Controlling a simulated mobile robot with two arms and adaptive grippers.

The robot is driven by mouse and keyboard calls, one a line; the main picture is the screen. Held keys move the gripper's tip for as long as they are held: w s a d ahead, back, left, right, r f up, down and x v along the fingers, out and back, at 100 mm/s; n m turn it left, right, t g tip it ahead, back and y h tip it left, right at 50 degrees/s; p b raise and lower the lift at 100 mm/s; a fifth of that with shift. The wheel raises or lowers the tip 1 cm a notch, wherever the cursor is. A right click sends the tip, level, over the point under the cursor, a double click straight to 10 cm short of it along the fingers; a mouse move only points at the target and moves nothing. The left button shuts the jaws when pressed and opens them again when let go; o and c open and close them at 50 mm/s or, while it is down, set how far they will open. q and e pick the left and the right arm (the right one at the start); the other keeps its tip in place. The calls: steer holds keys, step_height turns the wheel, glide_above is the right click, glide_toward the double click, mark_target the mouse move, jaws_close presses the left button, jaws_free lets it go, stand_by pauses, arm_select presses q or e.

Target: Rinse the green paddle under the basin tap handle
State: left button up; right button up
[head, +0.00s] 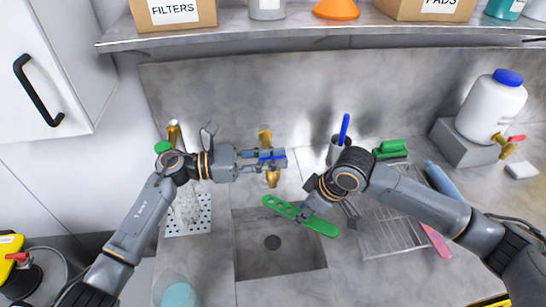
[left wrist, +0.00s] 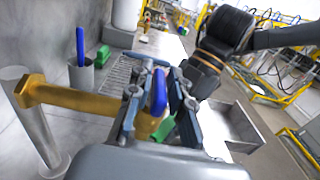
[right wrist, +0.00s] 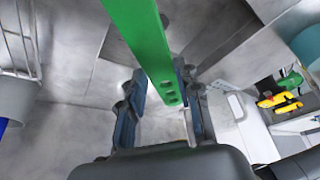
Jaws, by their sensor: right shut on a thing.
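The green paddle (head: 322,225) has holes along its left part and is held slantwise over the back edge of the sink basin (head: 250,262). Its holed end is near and below the brass tap (head: 272,180). My right gripper (head: 312,203) is shut on the paddle, which runs between its fingers in the right wrist view (right wrist: 140,35). The blue tap handle (head: 272,154) lies between the fingers of my left gripper (head: 265,158). In the left wrist view the fingers stand apart on both sides of the blue handle (left wrist: 159,92). No water stream can be made out.
A cup with a blue-handled tool (head: 338,150) stands behind my right gripper. A wire rack (head: 395,235) and a white jug (head: 490,110) are to the right. A perforated tray (head: 190,226) is at left. A shelf (head: 235,35) runs above.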

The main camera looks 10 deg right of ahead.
arm_select(q)
steer(key=shift+o, duration=0.5)
steer(key=a, duration=0.7)
steer(key=shift+a, duration=0.3)
